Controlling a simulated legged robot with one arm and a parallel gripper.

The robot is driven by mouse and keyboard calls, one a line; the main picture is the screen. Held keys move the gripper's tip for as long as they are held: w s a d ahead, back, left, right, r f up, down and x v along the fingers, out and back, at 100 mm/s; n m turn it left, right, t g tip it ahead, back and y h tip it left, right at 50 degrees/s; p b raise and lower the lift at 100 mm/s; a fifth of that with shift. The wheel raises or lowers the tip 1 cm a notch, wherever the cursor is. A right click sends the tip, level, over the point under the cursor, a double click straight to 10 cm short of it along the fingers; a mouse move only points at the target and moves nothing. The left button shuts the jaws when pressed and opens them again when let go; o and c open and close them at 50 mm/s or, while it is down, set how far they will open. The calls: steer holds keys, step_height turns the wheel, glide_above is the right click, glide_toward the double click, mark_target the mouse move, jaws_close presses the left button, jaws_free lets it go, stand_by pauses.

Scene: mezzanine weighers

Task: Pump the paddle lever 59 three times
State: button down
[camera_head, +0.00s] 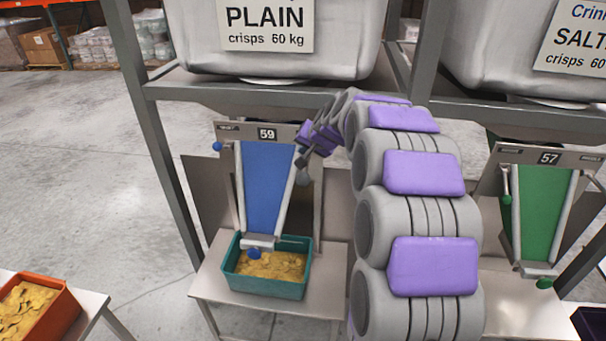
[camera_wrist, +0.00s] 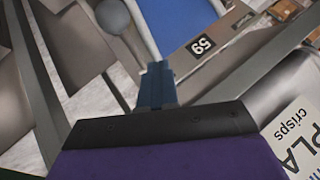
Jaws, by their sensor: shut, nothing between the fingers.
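The weigher marked 59 (camera_head: 267,133) has a sloping blue chute (camera_head: 266,185); its number plate (camera_wrist: 202,44) also shows in the wrist view. A blue ball knob (camera_head: 217,146) sticks out at its upper left, and a second blue knob (camera_head: 254,253) is at the chute's lower end. A grey rounded knob (camera_wrist: 112,16) on a rod shows in the wrist view, near my fingers. Which part is the paddle lever is not certain. My gripper (camera_head: 302,156) is shut and empty at the weigher's upper right; its fingers (camera_wrist: 157,85) show in the wrist view. Contact cannot be told.
A teal crate (camera_head: 290,290) of crisps stands under the chute on a metal table (camera_head: 325,290). The PLAIN hopper (camera_head: 345,45) hangs above, between frame posts (camera_head: 150,130). Weigher 57 (camera_head: 549,158) with a green chute is to the right. An orange crate (camera_head: 67,315) is at lower left.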

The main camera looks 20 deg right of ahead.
steer(key=s+a+f+n+g+y+b, duration=0.1)
steer(key=s+a+f+n+g+b, duration=0.3)
steer(key=s+a, duration=0.65)
steer(key=s+a+f+n+g+y+b, duration=0.15)
steer(key=s+a+f, duration=0.55)
steer(key=s, duration=0.7)
steer(key=s+a+f+n+g+h+b, duration=0.1)
steer(key=s+f+g+b, duration=0.1)
steer(key=s, duration=1)
steer(key=s+a+f+n+g+h+b, duration=0.1)
steer(key=s+f, duration=0.4)
steer(key=s, duration=0.7)
steer(key=shift+s+n+g+h+b, duration=0.25)
steer(key=shift+n+g+h+b, duration=0.25)
steer(key=shift+g+b, duration=0.65)
steer(key=shift+f, duration=0.1)
steer(key=shift+d, duration=0.1)
